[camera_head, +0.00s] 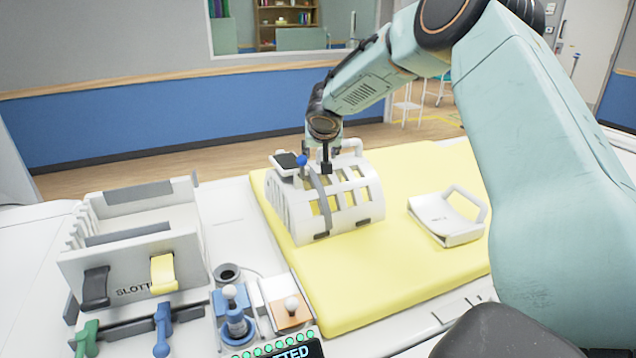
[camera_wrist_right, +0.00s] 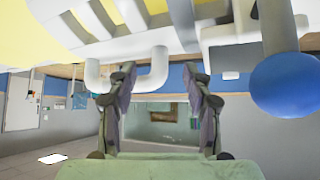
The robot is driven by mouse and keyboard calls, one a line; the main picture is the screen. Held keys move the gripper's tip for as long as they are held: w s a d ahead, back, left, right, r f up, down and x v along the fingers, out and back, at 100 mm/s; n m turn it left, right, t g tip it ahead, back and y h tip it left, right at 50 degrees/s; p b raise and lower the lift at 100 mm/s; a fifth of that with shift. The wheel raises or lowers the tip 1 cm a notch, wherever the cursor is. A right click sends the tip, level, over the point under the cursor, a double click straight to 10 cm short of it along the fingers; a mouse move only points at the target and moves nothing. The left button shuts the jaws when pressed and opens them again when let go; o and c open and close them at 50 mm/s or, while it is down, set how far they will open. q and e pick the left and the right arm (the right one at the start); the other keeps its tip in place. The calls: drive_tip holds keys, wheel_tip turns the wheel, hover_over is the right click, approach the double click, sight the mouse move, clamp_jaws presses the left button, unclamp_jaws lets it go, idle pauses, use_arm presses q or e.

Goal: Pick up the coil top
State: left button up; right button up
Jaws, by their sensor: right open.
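A white, slotted, arched coil top (camera_head: 352,211) sits on the yellow mat (camera_head: 400,285), with a white handle (camera_head: 352,146) on its far side. My right gripper (camera_head: 325,163) hangs over the coil's upper part, largely hidden by its own wrist. In the right wrist view, my gripper (camera_wrist_right: 160,100) is open, its two fingers well apart. The white U-shaped handle (camera_wrist_right: 92,73) crosses near the fingertips, partly behind the left finger; I cannot tell whether they touch. A blue ball (camera_wrist_right: 285,85) is close on the right. My left gripper is out of view.
A white plate with a handle (camera_head: 445,218) lies on the mat to the right. A slotted white rack (camera_head: 130,250) stands at left. Knobs and levers, including a blue one (camera_head: 237,325), stand at the front. The mat's front part is clear.

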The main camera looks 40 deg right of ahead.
drive_tip(key=shift+p+x, duration=0.4)
drive_tip(key=shift+x, duration=0.95)
drive_tip(key=shift+c, duration=0.2)
drive_tip(key=shift+s+r, duration=0.15)
drive_tip(key=shift+s, duration=0.05)
drive_tip(key=c, duration=0.6)
drive_tip(key=shift+w, duration=0.1)
clamp_jaws()
